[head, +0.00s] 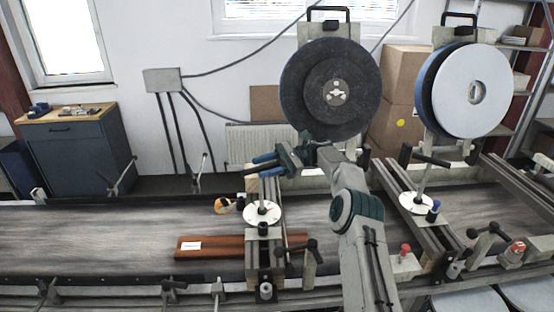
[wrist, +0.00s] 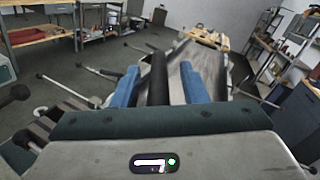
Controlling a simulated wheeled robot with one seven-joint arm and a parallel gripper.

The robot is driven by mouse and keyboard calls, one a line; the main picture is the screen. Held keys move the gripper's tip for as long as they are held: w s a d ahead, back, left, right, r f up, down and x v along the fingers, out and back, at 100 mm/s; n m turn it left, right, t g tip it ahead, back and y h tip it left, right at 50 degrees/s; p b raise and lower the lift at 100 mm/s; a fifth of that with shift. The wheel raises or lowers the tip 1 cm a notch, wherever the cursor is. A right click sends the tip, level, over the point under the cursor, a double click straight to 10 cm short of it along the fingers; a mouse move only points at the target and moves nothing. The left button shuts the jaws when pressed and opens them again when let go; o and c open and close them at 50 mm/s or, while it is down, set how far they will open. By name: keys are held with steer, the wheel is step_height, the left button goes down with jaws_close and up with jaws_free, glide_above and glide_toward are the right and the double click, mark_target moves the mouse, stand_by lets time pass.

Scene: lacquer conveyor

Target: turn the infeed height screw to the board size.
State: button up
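The infeed height screw, which I take to be the left one, stands on the left crossbeam over the belt. It has a white dial disc (head: 262,214) and a black crossbar handle (head: 236,168). My gripper (head: 264,164) is at the top of this screw. In the wrist view its two blue fingers (wrist: 159,86) stand apart on either side of a black bar (wrist: 158,72), with a gap showing on each side. The dial marks are too small to read. A brown board (head: 218,247) with a white label lies on the belt, partly under the crossbeam.
A second screw with a white dial (head: 417,203) stands on the right crossbeam. Two large abrasive discs, one dark (head: 315,75) and one pale (head: 490,90), stand behind the conveyor belt (head: 90,230). Clamp levers line its front rail. The left belt is mostly clear.

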steer(key=r, duration=0.2)
steer(key=d+r+b, duration=0.1)
steer(key=r, duration=0.1)
steer(key=shift+s+b, duration=0.15)
steer(key=shift+b, duration=0.15)
steer(key=s+d+r, duration=0.3)
steer(key=d+r, duration=0.3)
steer(key=d, duration=0.4)
steer(key=shift+s+r+b, duration=0.3)
steer(key=shift+s+r, duration=0.05)
steer(key=shift+s, duration=0.05)
